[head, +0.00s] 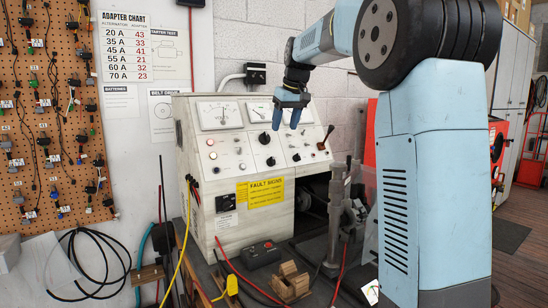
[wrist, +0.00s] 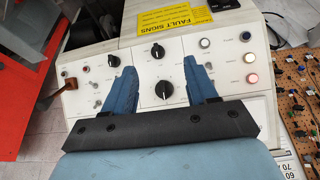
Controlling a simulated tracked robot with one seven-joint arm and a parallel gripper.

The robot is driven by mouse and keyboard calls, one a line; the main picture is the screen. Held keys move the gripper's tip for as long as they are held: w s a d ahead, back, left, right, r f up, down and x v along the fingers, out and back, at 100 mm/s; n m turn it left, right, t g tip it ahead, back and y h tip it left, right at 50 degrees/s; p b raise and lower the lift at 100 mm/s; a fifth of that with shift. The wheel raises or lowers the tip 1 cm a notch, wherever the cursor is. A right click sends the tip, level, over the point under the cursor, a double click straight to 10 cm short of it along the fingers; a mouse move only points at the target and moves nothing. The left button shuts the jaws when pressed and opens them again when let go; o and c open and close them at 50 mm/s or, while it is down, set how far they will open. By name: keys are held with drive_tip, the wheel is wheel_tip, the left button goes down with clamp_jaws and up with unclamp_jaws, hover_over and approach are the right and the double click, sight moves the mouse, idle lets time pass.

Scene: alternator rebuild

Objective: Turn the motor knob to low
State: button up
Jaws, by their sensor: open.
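Two black knobs sit on the white sloping panel of the test bench, an upper knob (head: 265,138) and a lower knob (head: 271,161). Their labels are too small to read, so I cannot tell which is the motor knob. In the wrist view the panel appears inverted; the upper knob (wrist: 164,90) shows between my fingers and the lower knob (wrist: 157,51) lies beyond, towards the yellow sign. My gripper (head: 291,113) is open and empty, its blue fingers pointing down in front of the panel. It also shows in the wrist view (wrist: 162,66). I see no contact with either knob.
Round lights (wrist: 249,57), small switches and a brown-handled lever (head: 327,134) flank the knobs. Dial meters (head: 218,115) stand above them. A yellow fault sign (head: 265,193) is below. A black box (head: 261,254), wooden block (head: 290,284) and cables lie in front.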

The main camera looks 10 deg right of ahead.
approach(274, 161)
drive_tip(key=shift+n, duration=0.3)
drive_tip(key=x, duration=0.8)
drive_tip(key=shift+w+a+r, duration=0.1)
drive_tip(key=shift+w+a, duration=0.05)
drive_tip(key=shift+w, duration=0.25)
drive_tip(key=shift+c, duration=0.4)
drive_tip(key=c, duration=0.9)
